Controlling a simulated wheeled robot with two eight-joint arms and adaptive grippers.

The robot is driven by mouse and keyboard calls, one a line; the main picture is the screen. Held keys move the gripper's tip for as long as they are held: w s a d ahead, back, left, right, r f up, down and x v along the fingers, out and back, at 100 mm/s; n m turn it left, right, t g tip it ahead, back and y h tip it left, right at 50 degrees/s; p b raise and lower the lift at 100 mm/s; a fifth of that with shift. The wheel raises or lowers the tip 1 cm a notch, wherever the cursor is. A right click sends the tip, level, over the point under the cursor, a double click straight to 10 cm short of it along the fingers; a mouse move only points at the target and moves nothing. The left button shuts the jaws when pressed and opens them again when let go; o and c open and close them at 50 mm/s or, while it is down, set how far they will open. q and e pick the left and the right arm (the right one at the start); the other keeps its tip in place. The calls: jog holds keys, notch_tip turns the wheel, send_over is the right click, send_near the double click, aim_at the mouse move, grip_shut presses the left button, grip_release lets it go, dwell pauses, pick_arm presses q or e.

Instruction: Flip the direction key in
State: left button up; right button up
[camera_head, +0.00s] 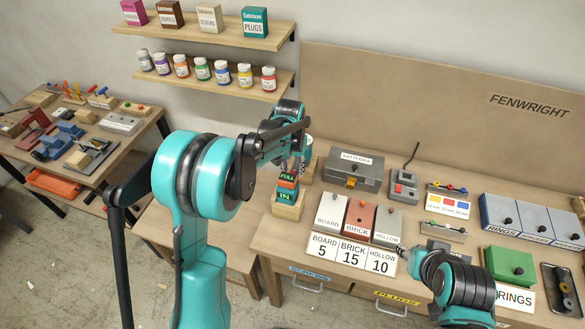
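The direction key stands on a small wooden block (289,207) near the back left of the workbench. It shows as a teal and dark stack with a "FULL" label (288,178) on top and an "IN" label (285,196) below. My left gripper (294,166) is right over the top of this stack, pointing down. Its fingers are small and partly hidden by my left arm, so I cannot tell how far apart they are or whether they touch the key.
A grey case (353,170) stands right of the key. Three lidded bins, including a red one (359,218), stand behind a number card (351,252). A grey box with a red button (403,187) is farther right. Shelves with jars (221,72) hang above; a side table is at left.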

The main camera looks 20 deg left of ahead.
pick_arm(q)
notch_tip(320, 180, up, 12)
jog(key=s, duration=0.1)
dwell(0.5)
jog(key=shift+s, duration=0.15)
jog(key=s+f+t+b, duration=0.3)
jog(key=s+f+b, duration=0.3)
jog(key=s, duration=0.6)
jog(key=s+f+t+b, duration=0.3)
jog(key=s+f+b, duration=0.4)
jog(key=s, duration=0.5)
jog(key=shift+s+f+n, duration=0.2)
jog(key=shift+f+n, duration=0.1)
jog(key=shift+f, duration=0.4)
jog(key=shift+a, duration=0.1)
